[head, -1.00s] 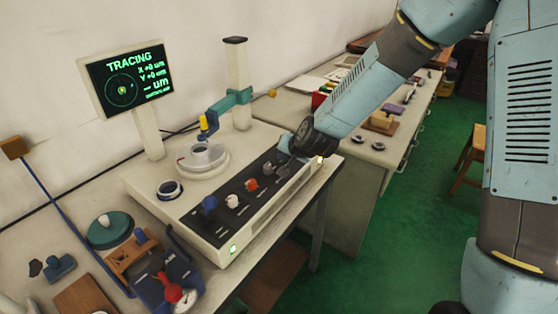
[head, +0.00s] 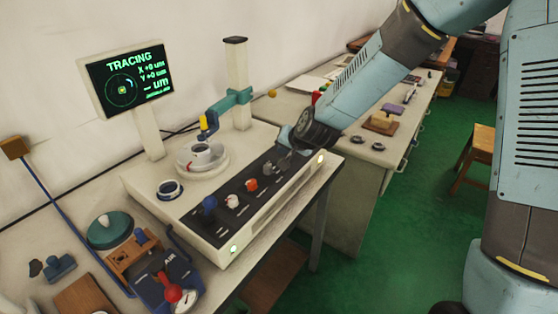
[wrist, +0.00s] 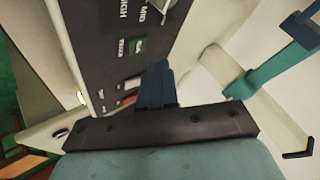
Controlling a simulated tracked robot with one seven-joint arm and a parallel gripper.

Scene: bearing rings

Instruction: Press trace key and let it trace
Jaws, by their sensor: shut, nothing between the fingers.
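The measuring machine (head: 235,215) stands on the bench, its dark key panel (head: 265,186) along the front. Its screen (head: 129,78) reads TRACING, with X and Y at +0 um, a dash for the um value and a partly drawn ring trace. A bearing ring (head: 201,150) sits on the round turntable (head: 205,166) under the stylus arm (head: 218,106). My gripper (head: 284,146) is at the panel's right end.
Another ring (head: 170,189) sits at the machine's left. The AIR unit with a red lever (head: 173,293) and a green round stand (head: 109,230) are at lower left. A second bench with two loose rings (head: 378,146) is behind.

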